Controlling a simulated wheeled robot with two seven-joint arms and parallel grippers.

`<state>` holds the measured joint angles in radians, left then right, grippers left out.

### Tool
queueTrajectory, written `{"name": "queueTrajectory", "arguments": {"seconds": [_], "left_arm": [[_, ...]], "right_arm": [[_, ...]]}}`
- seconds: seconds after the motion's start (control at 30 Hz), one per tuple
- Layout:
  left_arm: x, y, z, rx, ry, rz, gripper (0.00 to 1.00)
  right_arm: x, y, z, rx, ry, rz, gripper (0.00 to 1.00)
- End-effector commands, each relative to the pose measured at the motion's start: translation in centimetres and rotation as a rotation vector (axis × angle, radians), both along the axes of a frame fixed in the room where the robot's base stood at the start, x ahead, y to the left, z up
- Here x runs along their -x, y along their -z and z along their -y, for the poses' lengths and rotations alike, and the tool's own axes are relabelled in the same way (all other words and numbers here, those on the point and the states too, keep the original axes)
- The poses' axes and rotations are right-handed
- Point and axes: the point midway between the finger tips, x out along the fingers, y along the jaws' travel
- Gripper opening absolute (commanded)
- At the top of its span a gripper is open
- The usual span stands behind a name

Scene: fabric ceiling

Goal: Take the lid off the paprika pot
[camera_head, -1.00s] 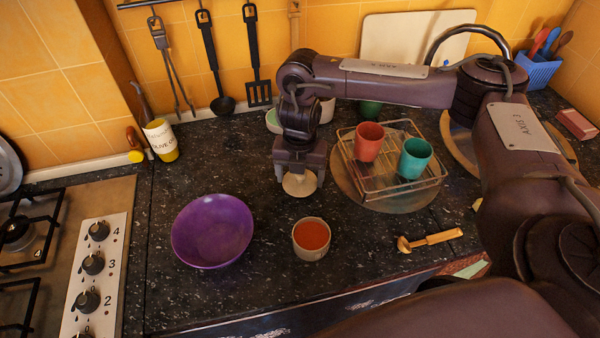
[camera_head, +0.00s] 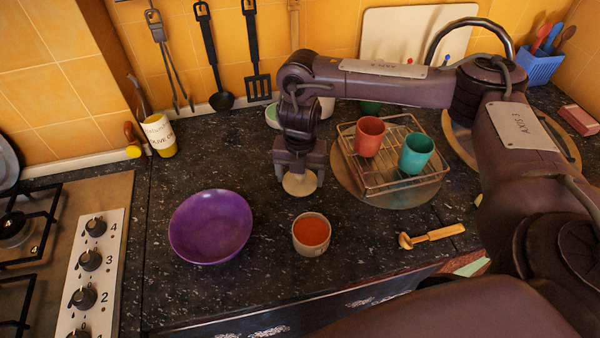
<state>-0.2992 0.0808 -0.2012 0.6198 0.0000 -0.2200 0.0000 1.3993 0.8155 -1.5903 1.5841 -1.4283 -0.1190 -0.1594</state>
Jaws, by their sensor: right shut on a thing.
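The paprika pot (camera_head: 311,236) stands upright on the dark counter with its top open, and red-orange powder shows inside. My right gripper (camera_head: 299,178) points down behind the pot, towards the wall. It is shut on the pale round lid (camera_head: 300,187), which shows just below the fingers. The lid is apart from the pot. I cannot tell whether the lid touches the counter. My left gripper is not in view.
A purple bowl (camera_head: 211,226) stands left of the pot. A wire rack (camera_head: 404,184) with a red cup (camera_head: 368,137) and a teal cup (camera_head: 415,153) is at the right. A wooden-handled tool (camera_head: 432,236) lies at front right.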

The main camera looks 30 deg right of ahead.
Motion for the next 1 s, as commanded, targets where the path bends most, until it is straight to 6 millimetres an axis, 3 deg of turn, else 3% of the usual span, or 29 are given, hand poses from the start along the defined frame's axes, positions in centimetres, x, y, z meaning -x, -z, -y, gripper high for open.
{"name": "queueTrajectory", "arguments": {"seconds": [0.17,0.2,0.37,0.77,1.0], "left_arm": [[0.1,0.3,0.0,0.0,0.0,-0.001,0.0],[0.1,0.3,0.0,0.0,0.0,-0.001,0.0],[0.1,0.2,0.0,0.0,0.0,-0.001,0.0],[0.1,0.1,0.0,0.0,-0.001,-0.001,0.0],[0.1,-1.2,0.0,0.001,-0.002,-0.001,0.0]], "right_arm": [[0.0,0.4,0.0,0.0,0.0,0.0,0.55],[0.0,0.4,0.0,0.0,0.0,0.001,0.78],[0.0,0.4,0.0,0.0,0.0,0.0,0.99],[0.0,0.3,0.0,0.0,0.0,0.0,1.0],[0.0,-1.2,0.0,-0.001,0.0,0.001,1.0]]}}
